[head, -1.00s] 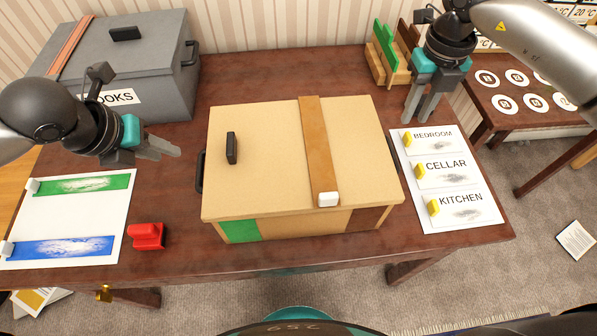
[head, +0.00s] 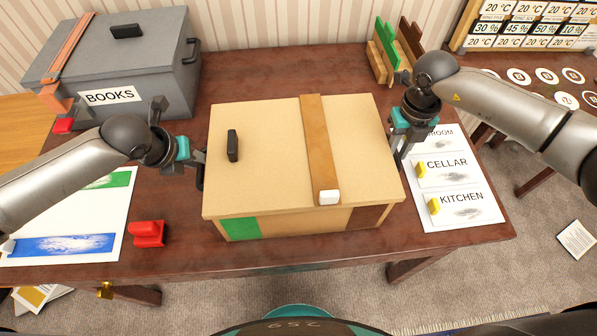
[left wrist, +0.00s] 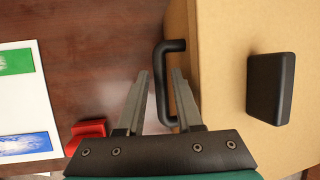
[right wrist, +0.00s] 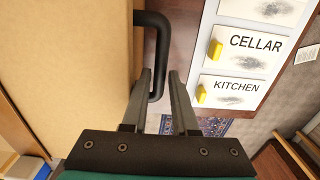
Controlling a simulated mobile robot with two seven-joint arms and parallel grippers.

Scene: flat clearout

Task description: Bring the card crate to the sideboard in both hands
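The card crate (head: 268,160), a tan lidded box with a brown strap and a green patch, stands on the dark wooden table (head: 250,75). My left gripper (head: 201,163) is at its left side. In the left wrist view, the open fingers lie either side of the black left handle (left wrist: 159,85). My right gripper (head: 398,155) is at the right side. In the right wrist view, its open fingers lie either side of the black right handle (right wrist: 159,55). Neither gripper is closed on a handle. I cannot tell which furniture is the sideboard.
A grey BOOKS box (head: 165,60) stands at the back left. A red stapler-like object (head: 148,234) and a sheet with green and blue strips (head: 60,217) lie left. A label sheet (head: 465,221) lies right. A wooden rack (head: 382,65) stands behind. Another table (head: 521,104) is at right.

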